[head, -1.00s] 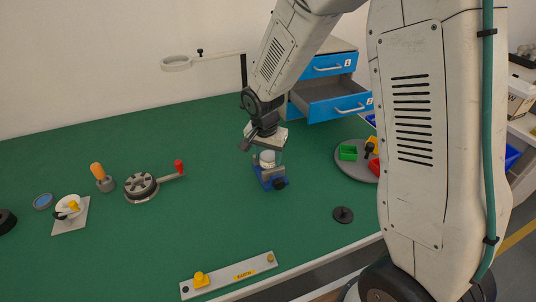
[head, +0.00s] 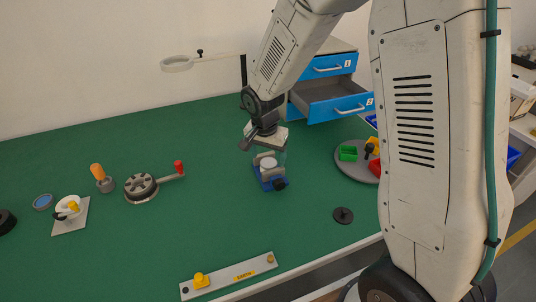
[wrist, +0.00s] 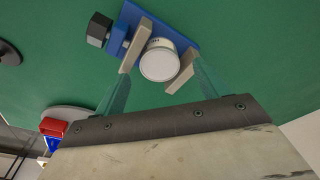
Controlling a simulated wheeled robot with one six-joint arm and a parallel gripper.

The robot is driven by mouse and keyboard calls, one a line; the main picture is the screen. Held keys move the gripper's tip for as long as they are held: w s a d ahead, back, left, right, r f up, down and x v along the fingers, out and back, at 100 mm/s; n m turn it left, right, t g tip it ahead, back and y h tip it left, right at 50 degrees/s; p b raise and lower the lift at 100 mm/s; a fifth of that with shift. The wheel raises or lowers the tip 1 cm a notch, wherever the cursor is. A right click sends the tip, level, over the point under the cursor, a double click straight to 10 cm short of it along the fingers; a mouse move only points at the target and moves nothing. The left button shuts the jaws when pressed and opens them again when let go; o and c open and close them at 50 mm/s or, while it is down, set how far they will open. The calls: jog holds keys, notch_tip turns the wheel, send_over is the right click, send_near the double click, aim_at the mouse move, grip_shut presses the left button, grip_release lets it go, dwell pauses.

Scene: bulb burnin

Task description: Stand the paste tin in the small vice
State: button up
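The paste tin (head: 268,163), a short white cylinder, is in the small blue vice (head: 272,184) on the green bench. In the wrist view the tin (wrist: 160,62) stands between the two grey jaws of the vice (wrist: 181,22), its pale round top facing my camera. It looks upright; whether both jaws touch it I cannot tell. My gripper (head: 269,150) is just above the vice. In the wrist view its two teal see-through fingers (wrist: 162,82) are spread wide, one on each side, with clear gaps to the tin. The tin's base is hidden.
A grey round tray (head: 346,172) with green, red and yellow bins stands to the right. A black disc (head: 343,215) lies nearer the edge. A round fixture with a red-knobbed lever (head: 142,188) is to the left. An open blue drawer (head: 340,108) is behind.

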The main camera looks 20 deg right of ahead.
aim_at(268, 167)
notch_tip(268, 167, up, 8)
jog(key=shift+s+a+f, duration=0.15)
jog(key=shift+s+a, duration=0.25)
dwell(0.5)
jog(key=s+d+r+n, duration=0.1)
jog(key=s+r+n, duration=0.2)
jog(key=s, duration=0.6)
jog(key=s+d+r+n, duration=0.2)
jog(key=s+r, duration=0.4)
jog(key=s, duration=0.4)
jog(key=s+d+r+n+y, duration=0.1)
jog(key=s+r+n, duration=0.3)
jog(key=s, duration=0.6)
jog(key=shift+d+r, duration=0.15)
jog(key=shift+r, duration=0.2)
